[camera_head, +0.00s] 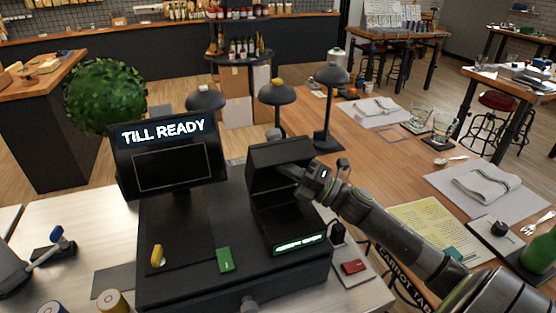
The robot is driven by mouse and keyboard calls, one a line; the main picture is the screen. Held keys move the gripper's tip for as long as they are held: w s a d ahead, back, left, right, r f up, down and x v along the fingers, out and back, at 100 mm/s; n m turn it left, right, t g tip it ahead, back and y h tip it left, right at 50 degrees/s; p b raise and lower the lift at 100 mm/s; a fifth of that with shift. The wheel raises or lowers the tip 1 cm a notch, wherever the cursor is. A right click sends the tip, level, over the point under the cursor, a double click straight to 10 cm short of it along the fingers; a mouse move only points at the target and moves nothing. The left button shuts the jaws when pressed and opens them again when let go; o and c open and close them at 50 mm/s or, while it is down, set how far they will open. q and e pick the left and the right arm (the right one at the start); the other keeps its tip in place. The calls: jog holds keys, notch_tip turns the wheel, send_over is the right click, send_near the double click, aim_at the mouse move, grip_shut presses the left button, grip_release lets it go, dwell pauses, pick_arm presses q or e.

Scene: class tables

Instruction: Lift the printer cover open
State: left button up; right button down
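The black receipt printer (268,215) sits on the right part of the dark till unit. Its cover (278,151) stands raised at the back, and the dark hollow below it shows. A lit green strip (300,243) is on the printer's front edge; its text is too small to read surely. My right arm comes in from the right, and my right gripper (291,175) is at the printer's opening, close to the raised cover's right side. Its fingertips are small and dark against the printer, so I cannot tell whether they touch or grip the cover. My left gripper is not clearly visible.
The till screen (170,156) reading "TILL READY" stands left of the printer. A green block (225,260) and a yellow item (157,255) lie on the till. Black lamps (330,105) stand behind. A red item (353,267) lies to the right. A blue-topped item (58,240) is far left.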

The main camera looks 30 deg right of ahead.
pick_arm(q)
jog(key=shift+s+r, duration=0.15)
pick_arm(e)
jog(key=shift+w+a+r, duration=0.1)
jog(key=shift+w+a, duration=0.1)
jog(key=shift+w, duration=0.05)
pick_arm(q)
jog(key=shift+s, duration=0.15)
pick_arm(e)
jog(key=shift+w, duration=0.1)
